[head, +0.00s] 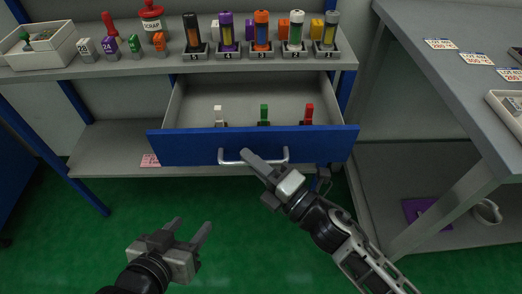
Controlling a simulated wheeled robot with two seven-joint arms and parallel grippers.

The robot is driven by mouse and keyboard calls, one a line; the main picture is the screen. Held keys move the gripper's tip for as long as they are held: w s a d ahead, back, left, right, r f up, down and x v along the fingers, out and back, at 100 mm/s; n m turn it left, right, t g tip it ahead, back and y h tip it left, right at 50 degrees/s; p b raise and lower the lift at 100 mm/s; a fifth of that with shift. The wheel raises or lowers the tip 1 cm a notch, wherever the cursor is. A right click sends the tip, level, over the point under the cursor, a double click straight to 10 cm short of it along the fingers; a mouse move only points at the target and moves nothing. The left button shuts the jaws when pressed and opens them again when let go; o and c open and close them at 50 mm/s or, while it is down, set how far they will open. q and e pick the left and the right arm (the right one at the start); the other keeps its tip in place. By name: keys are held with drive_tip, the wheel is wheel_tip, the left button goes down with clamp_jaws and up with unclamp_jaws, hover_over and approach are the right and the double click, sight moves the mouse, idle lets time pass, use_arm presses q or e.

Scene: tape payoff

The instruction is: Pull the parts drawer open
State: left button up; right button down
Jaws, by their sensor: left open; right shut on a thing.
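The parts drawer has a blue front (190,147) and grey inner walls. It stands pulled out below the bench top. Inside it stand a white part (218,115), a green part (264,114) and a red part (309,114). My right gripper (253,160) is at the silver bar handle (228,160) and is shut on it; its fingers hide the middle of the bar. My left gripper (191,232) is open and empty, low over the green floor, in front of and apart from the drawer.
A grey table (440,75) with labels stands at the right. A purple item (426,212) and a mug (487,211) lie below it. The floor in front is clear.

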drive_tip(key=c, duration=1.5)
unclamp_jaws()
drive_tip(key=b+v, duration=0.1)
drive_tip(key=v, duration=1.5)
